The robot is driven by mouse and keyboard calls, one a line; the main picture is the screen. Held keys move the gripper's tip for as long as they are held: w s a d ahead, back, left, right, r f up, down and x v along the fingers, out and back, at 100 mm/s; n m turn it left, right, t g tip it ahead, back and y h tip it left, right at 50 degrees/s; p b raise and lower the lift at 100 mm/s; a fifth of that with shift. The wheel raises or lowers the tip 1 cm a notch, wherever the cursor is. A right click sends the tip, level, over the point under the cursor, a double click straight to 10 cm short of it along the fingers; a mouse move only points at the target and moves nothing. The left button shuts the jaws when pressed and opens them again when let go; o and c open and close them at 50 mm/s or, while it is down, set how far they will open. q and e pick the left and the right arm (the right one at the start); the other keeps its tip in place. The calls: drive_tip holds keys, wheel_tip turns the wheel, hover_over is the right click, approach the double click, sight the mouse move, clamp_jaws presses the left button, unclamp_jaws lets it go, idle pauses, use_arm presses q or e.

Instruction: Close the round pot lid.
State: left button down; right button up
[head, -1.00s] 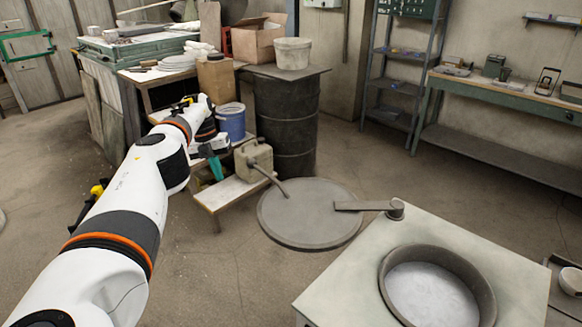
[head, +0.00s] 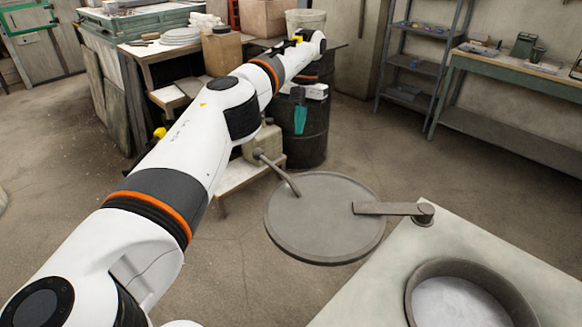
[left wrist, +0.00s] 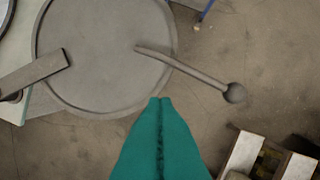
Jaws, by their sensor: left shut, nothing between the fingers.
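The round pot lid (head: 322,228) is a flat grey disc. It is swung out to the left of the pot, joined by a flat arm (head: 385,208) to a pivot on the light worktop. A bent handle rod with a round knob (head: 257,153) sticks out from its far left side. The pot (head: 466,268) is open and shows pale contents. My left gripper (head: 300,119) has teal fingers, shut and empty, beyond the lid. In the left wrist view the shut fingertips (left wrist: 160,99) appear near the lid's rim (left wrist: 105,115), beside the handle (left wrist: 190,68). My right gripper is out of view.
A dark drum (head: 310,142) and a low bench (head: 235,180) stand behind the lid. The pot sits in a light worktop (head: 395,270). A cluttered table is at the back left, shelves and a workbench (head: 510,66) at the back right. Open floor lies between.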

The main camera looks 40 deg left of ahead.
use_arm(q)
drive_tip(key=f+p, duration=0.1)
drive_tip(key=f, duration=0.1)
drive_tip(key=s+f, duration=0.1)
drive_tip(key=f, duration=0.2)
drive_tip(key=s+f+p, duration=0.1)
drive_tip(key=f, duration=0.2)
drive_tip(key=shift+s+d+f+p, duration=0.15)
drive_tip(key=shift+d+p, duration=0.05)
drive_tip(key=shift+p, duration=0.1)
drive_tip(key=shift+s+d+f+p, duration=0.15)
drive_tip(key=shift+s+f+p, duration=0.15)
drive_tip(key=shift+s, duration=0.25)
drive_tip(key=shift+s+d+f+p, duration=0.15)
drive_tip(key=shift+s+f, duration=0.1)
drive_tip(key=shift+s, duration=0.25)
drive_tip(key=shift+s+f, duration=0.1)
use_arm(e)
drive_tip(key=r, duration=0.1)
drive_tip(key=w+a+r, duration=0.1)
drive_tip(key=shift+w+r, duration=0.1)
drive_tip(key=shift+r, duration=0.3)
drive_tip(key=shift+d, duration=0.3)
